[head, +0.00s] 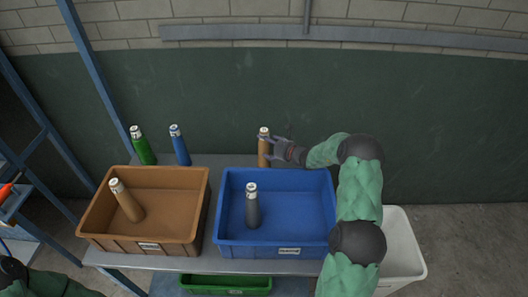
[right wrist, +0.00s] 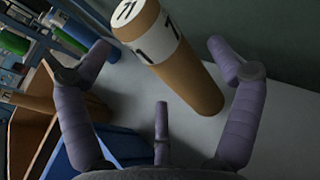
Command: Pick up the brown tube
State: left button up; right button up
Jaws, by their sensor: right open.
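A brown tube (head: 263,152) with a white band near its top stands upright on the table behind the blue bin. It also shows in the right wrist view (right wrist: 192,82), with black characters on its white band. My right gripper (head: 272,148) is at the tube's right side in the head view. Its purple-grey fingers (right wrist: 160,70) are spread open, with the tube between or just beyond them; I cannot tell whether they touch it. Another brown tube (head: 127,200) leans inside the brown bin. Only part of my left arm shows at the lower left; its gripper is out of view.
The brown bin (head: 85,222) and the blue bin (head: 225,235) stand on the grey table (head: 216,163). A dark grey tube (head: 253,208) is in the blue bin. A green tube (head: 142,146) and a blue tube (head: 180,147) stand behind the brown bin. A white bin (head: 412,240) is at right.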

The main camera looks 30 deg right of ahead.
jog(key=shift+w+a+f, duration=0.15)
jog(key=shift+w, duration=0.45)
jog(key=c, duration=1.2)
jog(key=shift+c, duration=0.2)
